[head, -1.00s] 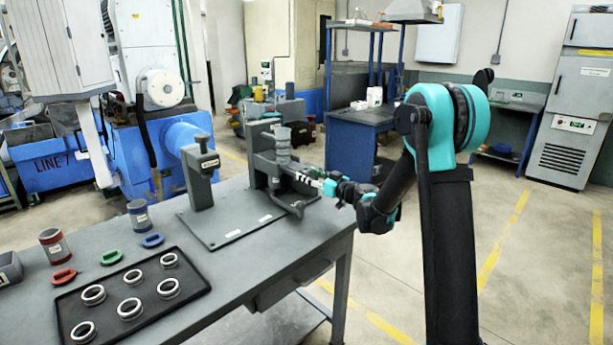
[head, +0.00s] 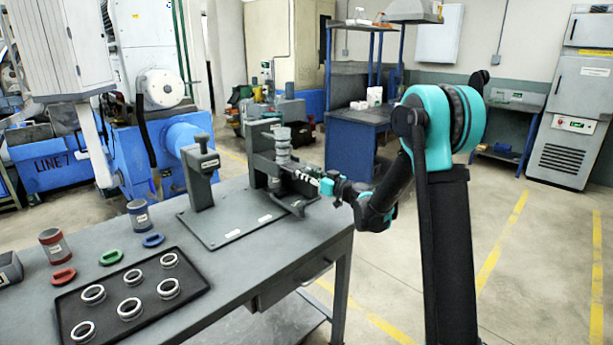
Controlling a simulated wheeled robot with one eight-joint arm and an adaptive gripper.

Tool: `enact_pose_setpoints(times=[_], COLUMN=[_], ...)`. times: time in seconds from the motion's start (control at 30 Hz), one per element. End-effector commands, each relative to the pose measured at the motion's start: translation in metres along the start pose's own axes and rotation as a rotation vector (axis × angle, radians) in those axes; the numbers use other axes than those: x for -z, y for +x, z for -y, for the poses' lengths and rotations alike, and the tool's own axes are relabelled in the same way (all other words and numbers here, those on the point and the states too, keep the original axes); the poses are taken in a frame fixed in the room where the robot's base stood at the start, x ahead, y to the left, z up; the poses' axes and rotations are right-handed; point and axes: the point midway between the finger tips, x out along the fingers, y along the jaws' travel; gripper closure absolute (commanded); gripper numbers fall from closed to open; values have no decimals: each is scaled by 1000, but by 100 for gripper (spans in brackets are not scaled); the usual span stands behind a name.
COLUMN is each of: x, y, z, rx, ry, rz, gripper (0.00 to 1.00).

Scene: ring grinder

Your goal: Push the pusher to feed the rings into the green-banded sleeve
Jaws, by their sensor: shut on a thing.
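A grey press fixture (head: 257,158) stands at the far right end of the workbench. A grey cylinder (head: 283,138) stands upright at its front; it is too small to make out a green band, so I cannot tell whether it is the green-banded sleeve. My gripper (head: 303,177) is at the fixture, just below and right of this cylinder. It is shut on what seems to be the pusher, whose shape is mostly hidden by my fingers. Whether rings are inside the cylinder cannot be seen.
A black tray (head: 200,287) with several metal rings lies at the front left. Behind it are red (head: 63,276), green (head: 111,257) and blue (head: 153,240) oval pieces, a red-banded sleeve (head: 54,246) and a blue-banded sleeve (head: 139,215). A grey post (head: 200,172) stands left of the fixture.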

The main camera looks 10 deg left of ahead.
Motion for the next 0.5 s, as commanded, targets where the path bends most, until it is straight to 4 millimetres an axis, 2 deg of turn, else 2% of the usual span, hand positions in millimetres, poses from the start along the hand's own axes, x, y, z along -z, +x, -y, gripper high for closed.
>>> enact_pose_setpoints(times=[0.5], x=[1], y=[25], z=[0], rx=[0], ry=[1], rz=[-1], gripper=[96])
